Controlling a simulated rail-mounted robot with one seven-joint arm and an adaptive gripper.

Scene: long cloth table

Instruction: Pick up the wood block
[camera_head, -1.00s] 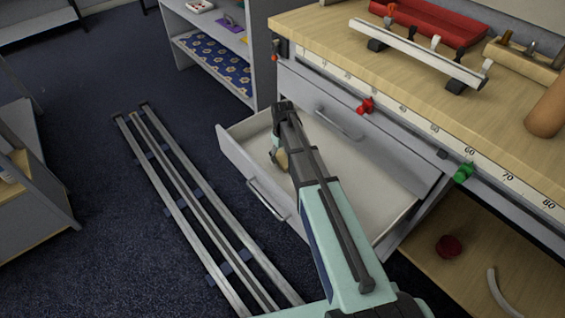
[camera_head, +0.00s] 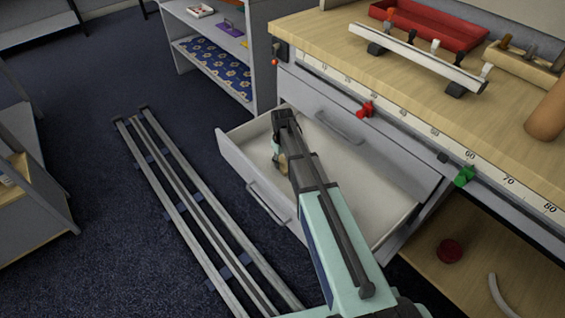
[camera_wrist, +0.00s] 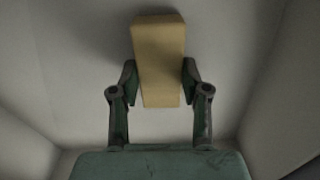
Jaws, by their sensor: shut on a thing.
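The wood block (camera_wrist: 159,50) is a pale tan rectangular bar in the wrist view. My gripper (camera_wrist: 160,82) is shut on it, with one finger against each long side near its lower part. The block's far end sticks out beyond the fingers. In the head view, my gripper (camera_head: 278,157) is inside the open drawer (camera_head: 345,190). I cannot tell whether the block touches the drawer floor.
The drawer walls (camera_wrist: 35,60) surround my gripper closely. The workbench (camera_head: 330,40) stands above and behind the drawer, with a red clamp (camera_head: 366,109) and a green clamp (camera_head: 464,176) on its edge. Metal rails (camera_head: 190,205) lie on the floor at left.

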